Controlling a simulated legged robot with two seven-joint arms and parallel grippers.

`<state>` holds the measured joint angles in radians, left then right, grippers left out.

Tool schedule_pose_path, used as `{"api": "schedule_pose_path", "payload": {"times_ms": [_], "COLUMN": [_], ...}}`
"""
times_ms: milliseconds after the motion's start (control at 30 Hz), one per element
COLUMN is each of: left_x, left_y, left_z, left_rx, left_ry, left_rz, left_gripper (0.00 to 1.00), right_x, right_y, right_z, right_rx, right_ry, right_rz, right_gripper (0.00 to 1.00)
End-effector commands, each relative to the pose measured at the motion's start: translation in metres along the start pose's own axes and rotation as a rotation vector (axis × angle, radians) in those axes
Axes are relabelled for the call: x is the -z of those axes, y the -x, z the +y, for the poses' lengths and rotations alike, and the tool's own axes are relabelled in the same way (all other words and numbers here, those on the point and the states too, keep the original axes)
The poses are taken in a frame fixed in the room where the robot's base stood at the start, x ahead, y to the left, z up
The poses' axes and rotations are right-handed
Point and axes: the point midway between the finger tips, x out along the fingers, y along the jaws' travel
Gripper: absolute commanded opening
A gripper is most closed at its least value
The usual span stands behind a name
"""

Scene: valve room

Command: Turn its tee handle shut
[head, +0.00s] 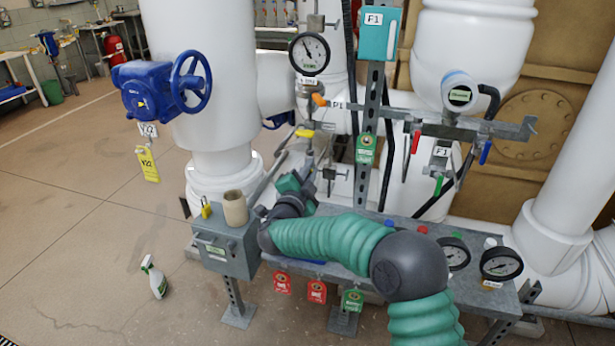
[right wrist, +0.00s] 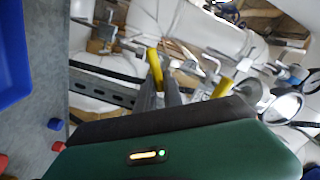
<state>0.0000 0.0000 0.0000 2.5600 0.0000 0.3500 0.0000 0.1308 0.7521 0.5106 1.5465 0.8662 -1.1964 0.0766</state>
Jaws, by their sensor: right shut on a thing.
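A pressure gauge (head: 309,54) stands on a vertical stem of fittings at the upper middle of the head view. A short yellow handle (head: 305,133) sits on the pipework below it; I take it for the tee handle. My right gripper (head: 308,160) reaches up to it from below. In the right wrist view, the grey fingers of my right gripper (right wrist: 160,92) are closed together at a yellow piece (right wrist: 153,66). That piece looks like the handle, but the fingers hide part of it. Another yellow piece (right wrist: 222,87) is to the right, apart from the fingers. My left gripper is out of view.
A perforated metal post (head: 370,130) and a crossbar with hanging levers (head: 465,127) stand close right of the gripper. A grey bench (head: 395,225) with gauges and tags lies below. A blue handwheel valve (head: 165,88) is at left.

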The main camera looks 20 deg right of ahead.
Motion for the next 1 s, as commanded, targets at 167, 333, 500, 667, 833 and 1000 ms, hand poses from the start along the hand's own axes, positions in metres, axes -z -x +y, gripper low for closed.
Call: {"api": "schedule_pose_path", "payload": {"times_ms": [167,333,500,667,833,1000], "left_x": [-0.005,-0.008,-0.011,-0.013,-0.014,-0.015], "left_y": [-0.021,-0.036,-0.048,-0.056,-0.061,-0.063], "left_z": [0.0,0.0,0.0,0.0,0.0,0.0], "left_rx": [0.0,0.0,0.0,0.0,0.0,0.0], "left_ry": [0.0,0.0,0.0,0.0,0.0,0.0], "left_rz": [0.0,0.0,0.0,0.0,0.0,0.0], "left_gripper": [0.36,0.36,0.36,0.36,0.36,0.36], "right_x": [-0.003,-0.004,-0.004,-0.005,-0.005,-0.005], "right_y": [0.0,0.0,0.0,0.0,0.0,0.0], "right_z": [0.008,0.011,0.013,0.014,0.014,0.014], "right_rx": [0.002,0.002,0.0,0.0,-0.001,-0.002], "right_ry": [-0.164,-0.314,-0.439,-0.525,-0.581,-0.605], "right_rz": [0.0,0.0,-0.001,-0.001,-0.002,-0.002], "right_gripper": [0.0,0.0,0.0,0.0,0.0,0.0]}}
